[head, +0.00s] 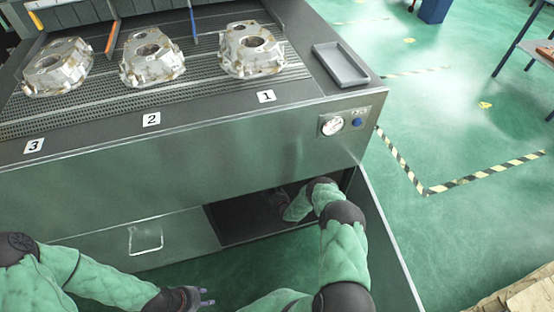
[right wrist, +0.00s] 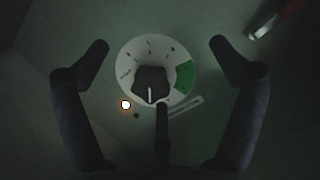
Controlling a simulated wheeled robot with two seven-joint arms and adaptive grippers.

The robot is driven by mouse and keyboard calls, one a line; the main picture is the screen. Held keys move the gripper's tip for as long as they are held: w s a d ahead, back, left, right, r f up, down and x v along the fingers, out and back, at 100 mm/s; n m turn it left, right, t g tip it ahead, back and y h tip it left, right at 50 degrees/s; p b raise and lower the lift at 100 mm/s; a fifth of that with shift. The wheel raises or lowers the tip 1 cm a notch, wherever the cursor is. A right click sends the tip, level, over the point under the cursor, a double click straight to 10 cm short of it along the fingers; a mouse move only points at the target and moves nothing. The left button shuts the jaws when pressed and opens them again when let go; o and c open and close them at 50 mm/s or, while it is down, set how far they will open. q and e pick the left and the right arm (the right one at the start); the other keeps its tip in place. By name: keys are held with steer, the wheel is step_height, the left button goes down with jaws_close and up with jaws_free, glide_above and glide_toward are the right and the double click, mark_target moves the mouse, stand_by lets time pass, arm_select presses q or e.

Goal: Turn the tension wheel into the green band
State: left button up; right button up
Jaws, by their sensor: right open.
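The tension wheel (right wrist: 151,84) is a dark lobed knob on a round white dial (right wrist: 130,57) in the right wrist view. Its white pointer line points down. The green band (right wrist: 185,76) is on the dial's right side, away from the pointer. My right gripper (right wrist: 160,45) is open, one finger on each side of the dial, and neither visibly touches the wheel. In the head view my right arm reaches into the low dark opening (head: 240,218) in the bench front, and the wheel is hidden there. My left gripper (head: 205,297) is low in the head view, its fingertips apart and empty.
A lit lamp (right wrist: 126,104) is left below the dial; a small label (right wrist: 185,106) is right below.

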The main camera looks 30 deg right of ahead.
steer(key=d+r+t+h, duration=0.2)
steer(key=d+r+t, duration=0.1)
steer(key=d, duration=0.3)
steer(key=shift+n, duration=0.3)
steer(key=shift+d+b+x, duration=0.2)
steer(key=shift+b+x, duration=0.9)
steer(key=shift+x, duration=1.45)
steer(key=shift+d+b+x, duration=0.15)
steer(key=shift+b+x, duration=0.95)
steer(key=shift+x, duration=1.45)
steer(key=shift+s, duration=0.1)
steer(key=c, duration=1)
steer(key=shift+c, duration=0.6)
steer(key=shift+s+a+f, duration=0.1)
